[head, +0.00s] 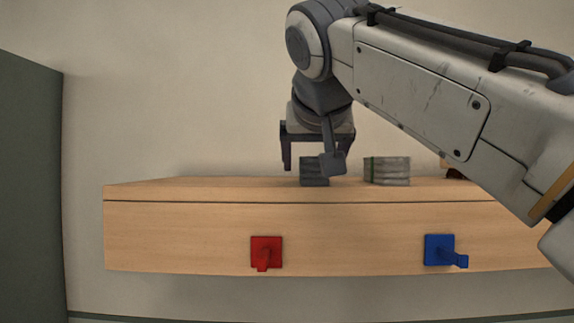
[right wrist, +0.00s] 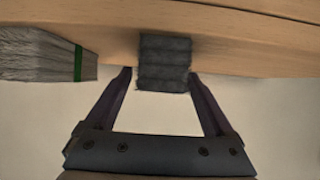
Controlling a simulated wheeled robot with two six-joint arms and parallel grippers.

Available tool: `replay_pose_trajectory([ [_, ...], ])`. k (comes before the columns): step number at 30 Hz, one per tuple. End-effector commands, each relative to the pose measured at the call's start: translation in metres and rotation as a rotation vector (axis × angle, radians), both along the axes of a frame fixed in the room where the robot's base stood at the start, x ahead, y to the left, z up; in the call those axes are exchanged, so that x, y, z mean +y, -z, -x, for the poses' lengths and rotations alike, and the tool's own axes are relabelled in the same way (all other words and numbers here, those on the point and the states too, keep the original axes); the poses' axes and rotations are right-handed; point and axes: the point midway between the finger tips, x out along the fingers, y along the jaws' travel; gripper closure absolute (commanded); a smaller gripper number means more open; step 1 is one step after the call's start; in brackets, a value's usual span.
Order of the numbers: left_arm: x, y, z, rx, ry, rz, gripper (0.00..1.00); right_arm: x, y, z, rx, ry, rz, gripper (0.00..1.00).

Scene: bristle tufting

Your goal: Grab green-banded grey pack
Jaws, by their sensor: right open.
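The green-banded grey pack (head: 390,172) lies on top of the wooden cabinet, right of my right gripper. In the right wrist view this pack (right wrist: 40,58) is at the upper left, outside the fingers, with its green band facing them. My right gripper (head: 312,164) is open, its fingers over the cabinet's top. A plain dark grey pack (head: 313,172) shows between the fingers; in the right wrist view it (right wrist: 164,62) sits just beyond the fingertips. I cannot tell whether they touch it. My left gripper is not in view.
The wooden cabinet (head: 190,232) has a red fixture (head: 266,251) and a blue fixture (head: 439,250) on its front. A dark item (head: 454,173) is partly hidden behind my right arm. The cabinet top is clear at the left.

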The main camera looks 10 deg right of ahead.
Motion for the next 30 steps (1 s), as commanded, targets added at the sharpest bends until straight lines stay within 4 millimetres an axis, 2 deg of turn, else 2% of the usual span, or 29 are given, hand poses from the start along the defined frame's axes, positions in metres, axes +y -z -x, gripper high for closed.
replay_pose_trajectory([
  [3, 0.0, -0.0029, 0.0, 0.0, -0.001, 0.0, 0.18, -0.0024, 0.0051, -0.009, 0.002, 0.001, -0.001, 0.12],
  [10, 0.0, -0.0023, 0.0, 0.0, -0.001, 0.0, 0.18, -0.0019, 0.0066, -0.0107, 0.0, -0.001, -0.002, 0.12],
  [11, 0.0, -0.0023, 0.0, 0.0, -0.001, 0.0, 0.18, -0.0019, 0.0066, -0.0107, 0.0, -0.001, -0.002, 0.16],
  [15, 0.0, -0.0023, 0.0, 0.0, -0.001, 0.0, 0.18, -0.0018, 0.0065, -0.0105, 0.0, -0.002, -0.001, 0.7],
  [17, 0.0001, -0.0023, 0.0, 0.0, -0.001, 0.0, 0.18, -0.0018, 0.0065, -0.0105, 0.0, -0.002, -0.001, 0.93],
  [18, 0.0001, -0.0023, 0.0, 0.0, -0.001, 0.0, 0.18, -0.0018, 0.0065, -0.0105, 0.0, -0.002, -0.001, 1.0],
  [30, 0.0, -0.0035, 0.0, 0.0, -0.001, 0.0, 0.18, -0.0018, 0.0011, -0.0108, 0.0, 0.0, -0.001, 1.0],
])
